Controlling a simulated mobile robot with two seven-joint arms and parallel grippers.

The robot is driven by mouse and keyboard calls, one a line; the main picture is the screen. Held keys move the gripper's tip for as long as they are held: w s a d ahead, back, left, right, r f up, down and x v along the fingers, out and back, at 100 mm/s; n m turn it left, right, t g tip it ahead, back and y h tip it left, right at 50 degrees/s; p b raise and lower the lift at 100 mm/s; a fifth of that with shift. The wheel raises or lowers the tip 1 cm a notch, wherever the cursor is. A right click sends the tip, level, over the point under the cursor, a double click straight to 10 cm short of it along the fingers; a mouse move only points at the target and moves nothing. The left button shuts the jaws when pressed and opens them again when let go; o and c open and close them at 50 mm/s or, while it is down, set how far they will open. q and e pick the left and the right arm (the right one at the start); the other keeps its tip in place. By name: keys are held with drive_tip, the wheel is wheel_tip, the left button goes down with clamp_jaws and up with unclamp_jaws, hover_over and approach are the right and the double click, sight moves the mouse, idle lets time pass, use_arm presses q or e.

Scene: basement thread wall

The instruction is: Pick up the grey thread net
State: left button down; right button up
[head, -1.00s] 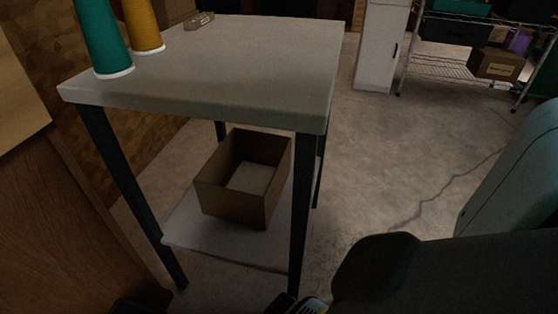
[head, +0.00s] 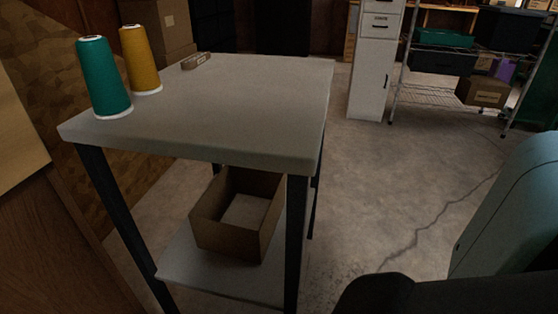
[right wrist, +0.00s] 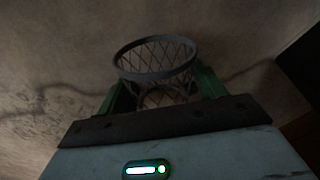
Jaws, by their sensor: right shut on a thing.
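The grey thread net (right wrist: 155,75), a round rim with open diamond mesh, shows in the right wrist view. My right gripper (right wrist: 163,90) is shut on it, with the green fingers on either side of the net. The mesh hangs below the rim and its lower part is partly hidden by the gripper body. The net does not show in the head view, where only part of my right arm is seen at the lower right. My left gripper is in neither view.
A grey-topped table (head: 235,105) holds a teal thread cone (head: 104,80), a yellow thread cone (head: 140,62) and a small tray (head: 196,61). An open cardboard box (head: 228,240) sits on its lower shelf. A white cabinet (head: 372,70) and wire rack (head: 430,95) stand behind. Cracked floor is clear.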

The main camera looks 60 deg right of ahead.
drive_tip(key=shift+s+d+r+p, duration=0.1)
drive_tip(key=shift+s+r+p, duration=0.2)
drive_tip(key=shift+r+p, duration=0.15)
drive_tip(key=shift+s+r+p, duration=0.3)
drive_tip(key=shift+r, duration=0.25)
drive_tip(key=s+d+p, duration=0.1)
drive_tip(key=s, duration=0.3)
drive_tip(key=s+d+p, duration=0.1)
drive_tip(key=s+p, duration=0.1)
drive_tip(key=s, duration=0.3)
drive_tip(key=s+r+p, duration=0.1)
drive_tip(key=s, duration=0.3)
drive_tip(key=shift+s+d+p, duration=0.2)
drive_tip(key=shift+d+p, duration=0.1)
drive_tip(key=shift+d, duration=0.1)
drive_tip(key=shift+s+d, duration=0.1)
drive_tip(key=shift+s, duration=0.45)
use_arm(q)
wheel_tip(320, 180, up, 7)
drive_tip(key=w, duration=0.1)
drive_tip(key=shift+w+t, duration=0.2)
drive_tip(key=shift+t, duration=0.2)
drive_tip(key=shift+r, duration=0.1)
